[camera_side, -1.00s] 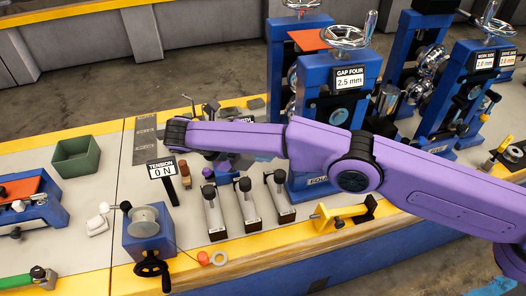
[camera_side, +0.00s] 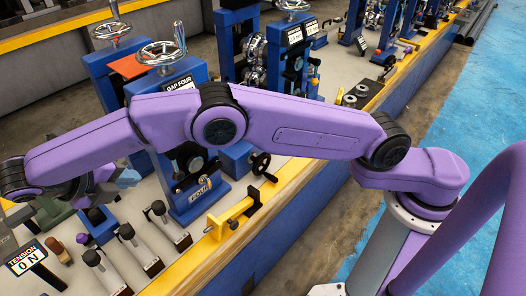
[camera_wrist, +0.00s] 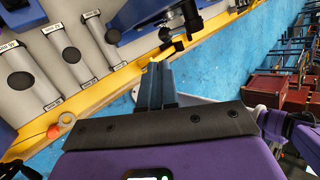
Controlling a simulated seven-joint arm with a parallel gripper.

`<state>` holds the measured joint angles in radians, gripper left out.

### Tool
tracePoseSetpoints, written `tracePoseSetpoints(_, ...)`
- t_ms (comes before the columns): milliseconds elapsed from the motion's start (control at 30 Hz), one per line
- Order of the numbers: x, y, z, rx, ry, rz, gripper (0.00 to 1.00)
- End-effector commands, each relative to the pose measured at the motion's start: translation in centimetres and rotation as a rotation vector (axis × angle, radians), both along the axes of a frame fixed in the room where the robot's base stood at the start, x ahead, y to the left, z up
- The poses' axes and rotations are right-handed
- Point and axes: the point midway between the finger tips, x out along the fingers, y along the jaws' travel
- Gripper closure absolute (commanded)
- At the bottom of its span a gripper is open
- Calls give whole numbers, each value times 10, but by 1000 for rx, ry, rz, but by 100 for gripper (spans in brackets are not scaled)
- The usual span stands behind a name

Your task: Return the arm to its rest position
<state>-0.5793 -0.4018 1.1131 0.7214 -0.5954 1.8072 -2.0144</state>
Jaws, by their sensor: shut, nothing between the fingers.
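My gripper (camera_wrist: 160,66) shows in the wrist view as two blue-grey fingers side by side, shut with nothing between them. They point toward the yellow table edge and the blue floor. In the side view my purple arm reaches from its base at the right across the bench to the left. Its wrist is at the left edge. The gripper is partly hidden there behind the arm, and its fingertips appear just below the forearm, above the bench. No marker for a rest position shows.
Under the arm stand the blue GAP FOUR stand (camera_side: 176,78) with its handwheel, several grey bars with dark knobs (camera_side: 109,274), the TENSION sign (camera_side: 26,256) and a yellow clamp (camera_side: 230,218). More blue stands are behind. Blue floor (camera_side: 428,110) lies open at right.

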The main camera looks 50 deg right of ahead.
Motion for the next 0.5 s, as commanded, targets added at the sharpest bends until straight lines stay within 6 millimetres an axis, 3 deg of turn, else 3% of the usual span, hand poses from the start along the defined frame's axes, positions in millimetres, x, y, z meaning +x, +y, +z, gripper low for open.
tracePoseSetpoints(33,-1,-9,11,46,-36,-40,100)
tracePoseSetpoints(267,-25,-51,40,258,-188,-270,100)
tracePoseSetpoints(500,-72,-112,60,461,-310,-575,100)
